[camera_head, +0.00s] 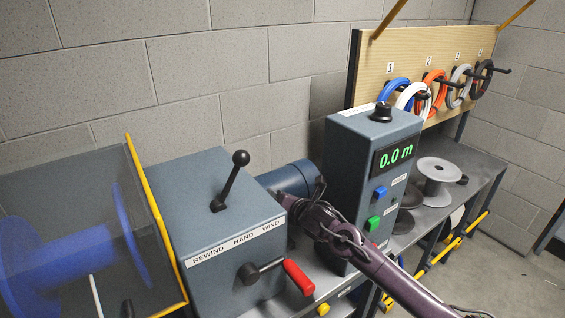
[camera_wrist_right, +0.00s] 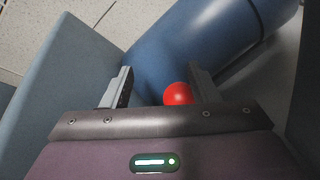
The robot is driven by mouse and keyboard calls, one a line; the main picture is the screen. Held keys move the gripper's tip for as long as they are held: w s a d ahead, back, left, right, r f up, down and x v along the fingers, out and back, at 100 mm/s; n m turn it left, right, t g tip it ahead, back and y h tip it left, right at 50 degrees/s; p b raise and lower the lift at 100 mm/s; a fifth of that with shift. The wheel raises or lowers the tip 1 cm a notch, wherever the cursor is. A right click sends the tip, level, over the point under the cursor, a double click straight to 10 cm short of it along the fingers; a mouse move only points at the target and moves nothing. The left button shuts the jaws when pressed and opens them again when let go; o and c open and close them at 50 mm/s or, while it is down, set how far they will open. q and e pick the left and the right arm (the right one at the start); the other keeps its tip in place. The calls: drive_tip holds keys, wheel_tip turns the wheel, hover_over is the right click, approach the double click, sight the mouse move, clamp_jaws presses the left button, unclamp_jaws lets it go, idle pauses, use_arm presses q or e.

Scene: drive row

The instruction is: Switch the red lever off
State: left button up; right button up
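A red ball-shaped knob (camera_wrist_right: 178,94) shows in the right wrist view, between the fingers of my right gripper (camera_wrist_right: 160,84) and close to the right finger. I cannot tell whether they touch. The fingers stand apart. In the head view my right gripper (camera_head: 286,198) is at the right side of the grey-blue machine box (camera_head: 205,215), near the blue motor (camera_head: 290,176); the knob is not visible there. A red-handled crank or lever (camera_head: 298,277) sticks out of the box's front, below the gripper. My left gripper is out of view.
A black-knobbed lever (camera_head: 231,180) stands on the box, above a REWIND HAND WIND label. The control box (camera_head: 350,165) reading 0.0 m stands right of my gripper. A guarded blue reel (camera_head: 60,255) is at left. A grey spool (camera_head: 437,178) sits on the bench.

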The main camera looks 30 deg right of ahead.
wheel_tip(320, 180, up, 16)
drive_tip(key=b, duration=0.1)
drive_tip(key=shift+r, duration=0.15)
idle(0.4)
